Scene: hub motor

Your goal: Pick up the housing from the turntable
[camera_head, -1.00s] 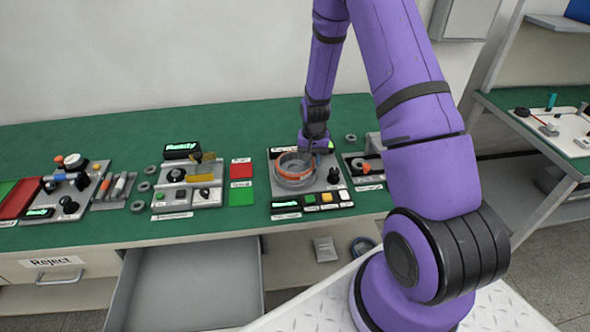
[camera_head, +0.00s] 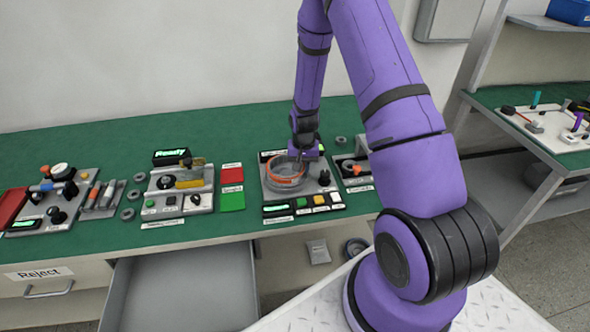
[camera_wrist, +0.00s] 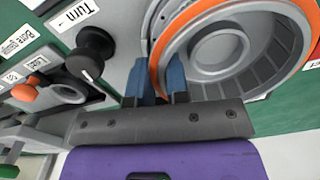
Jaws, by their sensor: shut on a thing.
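The housing (camera_head: 284,172) is a grey ring-shaped part with an orange band, sitting at the turntable station on the green bench. In the wrist view the housing (camera_wrist: 240,88) fills the upper right, with its orange rim, ribbed inner wall and round grey centre showing. My gripper (camera_wrist: 163,80) has its blue fingers at the left side of the rim, shut on the housing wall. In the head view my gripper (camera_head: 301,158) comes down from above at the back right of the ring. The turntable under the housing is mostly hidden.
A black knob (camera_wrist: 92,52) labelled Turn stands close left of the fingers in the wrist view. A button row (camera_head: 303,206) lies in front of the housing. Red and green pads (camera_head: 232,190) and another station (camera_head: 178,190) lie left. An open drawer (camera_head: 180,290) juts out below.

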